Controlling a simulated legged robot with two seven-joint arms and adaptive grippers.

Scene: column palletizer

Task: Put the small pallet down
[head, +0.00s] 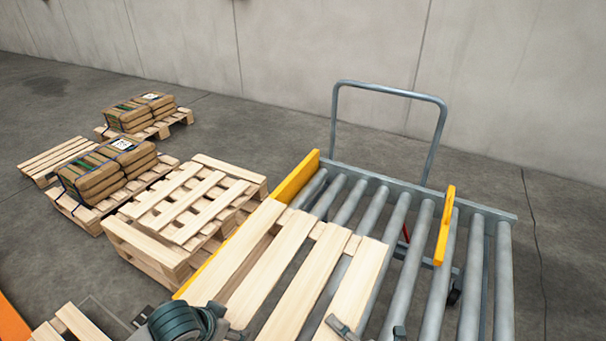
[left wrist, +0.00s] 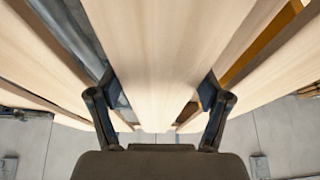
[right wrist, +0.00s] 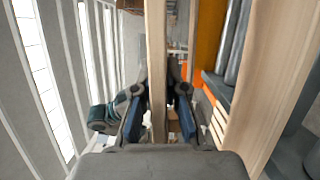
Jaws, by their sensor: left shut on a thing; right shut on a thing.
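The small pallet (head: 300,262) is light wood with long slats. It lies over the left part of the roller conveyor (head: 398,232), inside the yellow left guide (head: 296,182). I cannot tell whether its underside touches the rollers. My left gripper (head: 228,322) is shut on the pallet at its near left; the left wrist view shows a wide slat (left wrist: 155,60) between the fingers. My right gripper (head: 370,330) is shut on it at the near right; the right wrist view shows a narrow board (right wrist: 156,70) between the fingers. Both grippers are partly cut off in the head view.
A yellow stop (head: 445,228) stands on the right rollers, which are bare. A cart handle (head: 390,92) rises behind. Stacked empty pallets (head: 190,205) stand left of the conveyor, with sack-loaded pallets (head: 105,172) farther left. Open floor lies beyond.

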